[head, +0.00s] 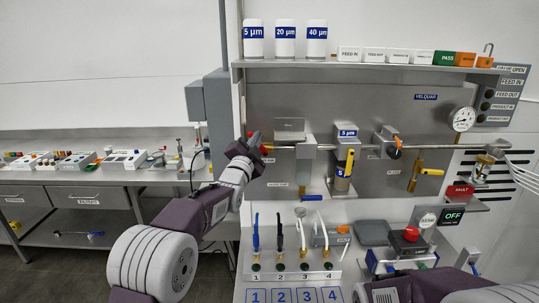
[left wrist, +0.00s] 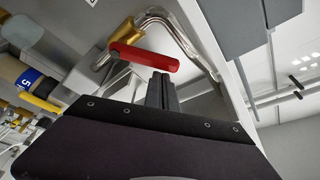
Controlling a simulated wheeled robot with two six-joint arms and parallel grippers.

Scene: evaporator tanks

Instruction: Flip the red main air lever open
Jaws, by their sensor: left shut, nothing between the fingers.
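The red lever (left wrist: 145,57) lies slanted across the upper middle of the left wrist view, beside a brass fitting (left wrist: 127,32) on a bent metal pipe. In the head view only a small red bit of it (head: 264,150) shows at the left end of the panel's pipe, mostly behind my gripper. My left gripper (head: 254,138) is shut and empty, raised at that pipe end. In the left wrist view its fingertips (left wrist: 161,78) are just below the lever's right part; I cannot tell if they touch. My right arm shows at the lower right, but its fingers do not.
The steel panel (head: 360,98) carries a filter (head: 343,165), yellow-handled valves and a gauge (head: 462,119). A shelf (head: 370,67) runs above. A side bench (head: 100,178) holds parts at left.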

